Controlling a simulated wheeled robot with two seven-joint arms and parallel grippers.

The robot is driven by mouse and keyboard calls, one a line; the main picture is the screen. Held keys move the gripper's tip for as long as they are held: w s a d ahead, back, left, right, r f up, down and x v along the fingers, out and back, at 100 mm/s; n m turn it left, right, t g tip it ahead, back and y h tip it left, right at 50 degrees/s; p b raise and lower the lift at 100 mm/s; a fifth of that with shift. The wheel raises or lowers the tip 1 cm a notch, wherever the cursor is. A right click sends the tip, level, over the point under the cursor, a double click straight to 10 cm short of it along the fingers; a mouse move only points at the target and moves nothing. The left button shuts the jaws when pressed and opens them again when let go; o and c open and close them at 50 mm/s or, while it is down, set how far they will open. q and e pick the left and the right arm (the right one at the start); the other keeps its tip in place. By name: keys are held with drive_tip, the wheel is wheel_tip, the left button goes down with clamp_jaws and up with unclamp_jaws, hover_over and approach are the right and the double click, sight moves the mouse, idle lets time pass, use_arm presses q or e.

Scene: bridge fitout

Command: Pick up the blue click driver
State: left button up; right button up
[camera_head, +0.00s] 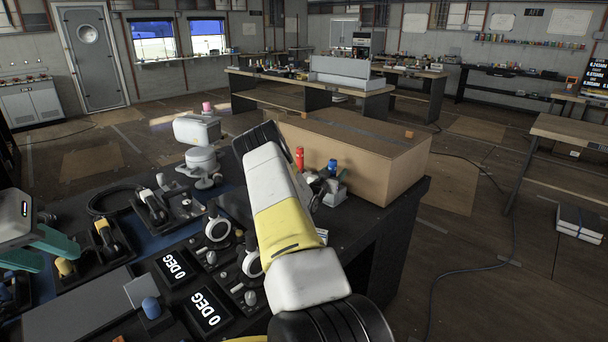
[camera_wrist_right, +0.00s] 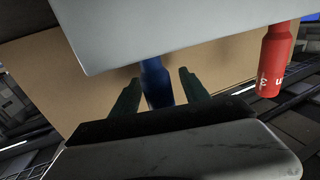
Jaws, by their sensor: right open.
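The blue click driver (camera_head: 332,168) stands upright near the front of the cardboard box, with a red one (camera_head: 299,158) to its left. In the right wrist view, the blue driver (camera_wrist_right: 156,82) is between the two green fingers of my right gripper (camera_wrist_right: 158,92), with gaps on both sides. That gripper is open, and its palm edge hides one end of the driver. The red driver (camera_wrist_right: 276,62) hangs to the right in that view, outside the fingers. My left gripper (camera_head: 40,252) is open and empty at the left edge.
A large cardboard box (camera_head: 395,175) stands right behind the drivers. A small grey holder (camera_head: 334,194) is beside the blue driver. The dark console (camera_head: 75,305) carries several levers, knobs and displays reading 0 DEG. Floor to the right is mostly clear, with a cable (camera_head: 440,275).

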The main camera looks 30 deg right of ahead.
clamp_jaws()
wheel_tip(320, 180, up, 10)
drive_tip(key=c, duration=0.6)
unclamp_jaws()
drive_tip(key=shift+c, duration=0.2)
clamp_jaws()
